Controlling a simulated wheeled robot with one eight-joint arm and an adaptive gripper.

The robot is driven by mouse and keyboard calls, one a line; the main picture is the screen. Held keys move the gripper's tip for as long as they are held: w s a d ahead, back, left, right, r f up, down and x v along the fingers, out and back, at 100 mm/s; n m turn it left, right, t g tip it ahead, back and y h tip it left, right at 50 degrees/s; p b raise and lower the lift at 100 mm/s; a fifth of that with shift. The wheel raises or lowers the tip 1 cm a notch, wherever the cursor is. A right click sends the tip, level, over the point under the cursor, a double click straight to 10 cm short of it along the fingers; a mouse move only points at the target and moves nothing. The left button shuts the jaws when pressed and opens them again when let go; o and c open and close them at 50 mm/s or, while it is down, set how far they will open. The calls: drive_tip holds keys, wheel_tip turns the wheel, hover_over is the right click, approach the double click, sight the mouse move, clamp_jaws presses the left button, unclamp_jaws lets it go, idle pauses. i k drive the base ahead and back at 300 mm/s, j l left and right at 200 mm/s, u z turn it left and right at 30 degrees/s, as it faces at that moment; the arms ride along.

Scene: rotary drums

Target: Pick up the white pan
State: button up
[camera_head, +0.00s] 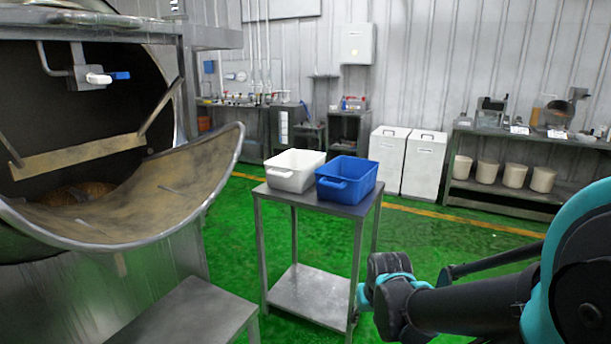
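The white pan (294,172) is a rectangular tub with a handle on its front side. It stands upright on the left part of a metal table (318,204). A blue pan (347,179) of similar shape stands right beside it, to the right. My arm comes in from the right edge, in black and teal. Its end, near the lower middle right, is in front of and to the right of the table, well apart from the white pan. The gripper fingers cannot be made out in this view.
A large rotary drum (170,205) with a wide metal lip fills the left side. A low metal platform (188,312) stands in front of it. White bins (405,160) and a shelf with several pots (514,176) stand along the back wall. Green floor is clear behind the table.

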sight(292, 171)
drive_tip(key=l+u, duration=0.1)
drive_tip(key=u, duration=0.65)
drive_tip(key=i+l+u, duration=0.15)
drive_tip(key=l+u, duration=0.2)
drive_tip(key=i+l+u, duration=0.1)
drive_tip(key=l+u, duration=0.2)
drive_tip(key=l, duration=0.2)
drive_tip(key=l+u, duration=0.35)
drive_tip(key=i+l, duration=0.05)
drive_tip(key=l, duration=0.05)
